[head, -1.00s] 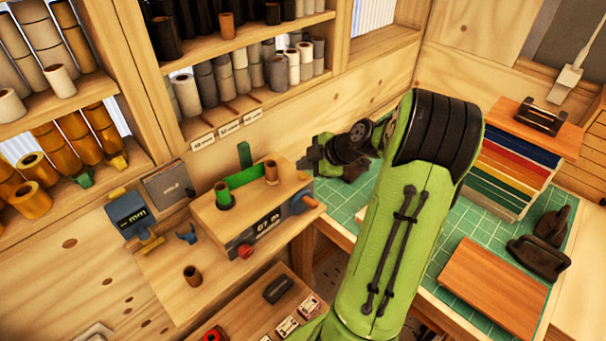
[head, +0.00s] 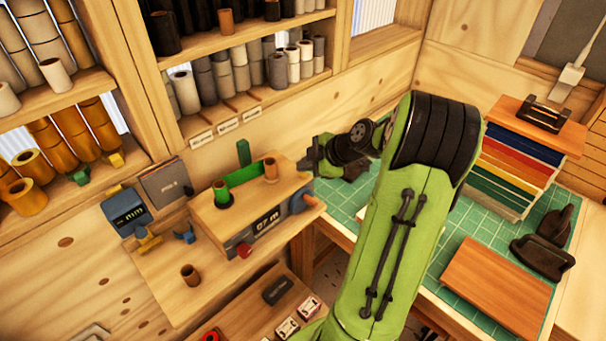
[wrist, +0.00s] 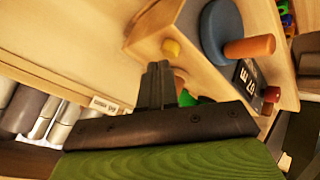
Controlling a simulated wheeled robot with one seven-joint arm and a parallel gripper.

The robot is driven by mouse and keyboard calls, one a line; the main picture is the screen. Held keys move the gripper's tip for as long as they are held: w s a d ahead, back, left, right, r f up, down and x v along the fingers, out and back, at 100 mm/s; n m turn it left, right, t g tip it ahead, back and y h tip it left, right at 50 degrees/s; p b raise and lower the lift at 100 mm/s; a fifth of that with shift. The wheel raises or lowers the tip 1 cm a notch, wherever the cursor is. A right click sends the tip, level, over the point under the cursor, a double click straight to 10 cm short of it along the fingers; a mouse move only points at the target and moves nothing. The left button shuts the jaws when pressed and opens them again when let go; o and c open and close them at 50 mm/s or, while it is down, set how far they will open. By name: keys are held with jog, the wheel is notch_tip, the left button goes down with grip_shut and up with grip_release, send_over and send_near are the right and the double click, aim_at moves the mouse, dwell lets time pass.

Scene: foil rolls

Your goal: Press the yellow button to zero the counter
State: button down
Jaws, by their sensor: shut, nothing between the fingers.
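The yellow button (wrist: 171,48) is a small round knob on the side face of the wooden winding box, seen in the wrist view. It is hidden in the head view. The wooden box (head: 236,214) stands on the bench, with the dark counter display (head: 267,221) on its front; the display also shows, tilted, in the wrist view (wrist: 247,80). My gripper (head: 305,166) is at the right end of the box in the head view. In the wrist view its dark fingers (wrist: 154,80) are shut and empty, near and below the button, with a visible gap.
A blue crank disc (wrist: 220,38) with an orange handle (wrist: 250,47) sticks out beside the button. A red knob (head: 244,250) is on the box front. A green bar (head: 242,175) and cardboard tubes stand on top. Shelves of rolls (head: 205,85) rise behind.

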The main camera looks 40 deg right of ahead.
aim_at(306, 178)
jog(key=shift+f+b, duration=0.5)
jog(key=shift+b, duration=0.15)
dwell(0.6)
jog(key=shift+r, duration=0.15)
jog(key=shift+r+p, duration=0.45)
jog(key=shift+r, duration=0.35)
notch_tip(306, 178, up, 5)
jog(key=p, duration=0.3)
dwell(0.8)
